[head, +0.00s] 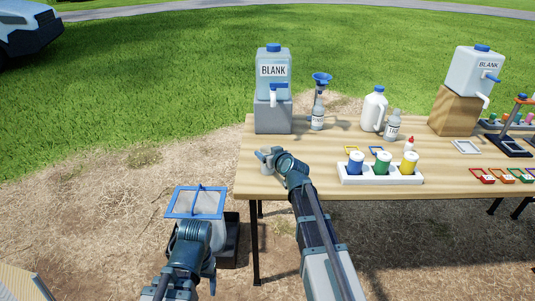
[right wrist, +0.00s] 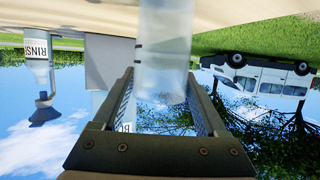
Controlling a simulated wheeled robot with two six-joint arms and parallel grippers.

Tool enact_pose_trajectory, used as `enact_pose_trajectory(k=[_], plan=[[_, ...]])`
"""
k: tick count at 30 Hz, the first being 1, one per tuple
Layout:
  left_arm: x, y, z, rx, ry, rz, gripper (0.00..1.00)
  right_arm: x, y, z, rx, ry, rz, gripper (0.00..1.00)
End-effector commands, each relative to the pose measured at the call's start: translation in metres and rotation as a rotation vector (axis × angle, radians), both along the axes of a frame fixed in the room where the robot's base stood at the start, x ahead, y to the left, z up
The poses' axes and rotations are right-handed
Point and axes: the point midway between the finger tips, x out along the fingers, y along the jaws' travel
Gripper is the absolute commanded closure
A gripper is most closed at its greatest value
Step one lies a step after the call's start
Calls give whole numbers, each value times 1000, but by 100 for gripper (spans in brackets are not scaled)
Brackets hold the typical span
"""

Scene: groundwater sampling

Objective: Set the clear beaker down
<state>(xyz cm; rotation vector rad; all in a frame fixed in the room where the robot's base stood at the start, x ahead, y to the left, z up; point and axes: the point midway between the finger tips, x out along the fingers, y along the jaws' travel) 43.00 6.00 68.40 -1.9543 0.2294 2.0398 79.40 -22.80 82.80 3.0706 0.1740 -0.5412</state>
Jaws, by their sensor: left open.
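The clear beaker (right wrist: 163,60) stands between the fingers of my right gripper (right wrist: 160,75) in the right wrist view, which is upside down. The fingers appear to touch it on both sides. In the head view my right gripper (head: 267,157) is at the front left corner area of the wooden table (head: 330,187), low over the top. The beaker is small and mostly hidden there. I cannot tell whether its base touches the table. My left gripper (head: 210,272) is open and empty, low in front of the blue-framed bin, partly hidden by its arm.
A BLANK jug (head: 272,72) on a grey block stands behind my right gripper. A white rack of colored-lid jars (head: 381,178) is to the right. The blue-framed bin (head: 196,202) is on the ground.

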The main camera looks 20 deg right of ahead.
Motion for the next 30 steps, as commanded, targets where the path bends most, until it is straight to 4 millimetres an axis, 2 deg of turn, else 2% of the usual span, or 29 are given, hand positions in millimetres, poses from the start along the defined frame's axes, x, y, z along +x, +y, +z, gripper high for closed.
enact_pose_trajectory(k=[1, 3, 14, 17, 24, 30], plan=[[0, 0, 0, 0, 0, 0, 30, 0, 0, 0, 0, 0, 0, 14], [0, 0, 0, 0, 0, 0, 30, 0, 0, 0, 0, 0, 0, 2], [0, 0, 5, 0, 0, 0, 30, 0, 0, 5, 0, 0, 0, 2], [0, 0, 10, 0, 0, 0, 30, -15, -1, 10, 1, 0, -1, 2], [0, 0, 29, 0, 0, 0, 30, -63, -6, 29, 2, 0, -2, 2], [0, 0, 40, 0, 0, 0, 30, -94, -10, 40, 1, 0, -1, 2]])
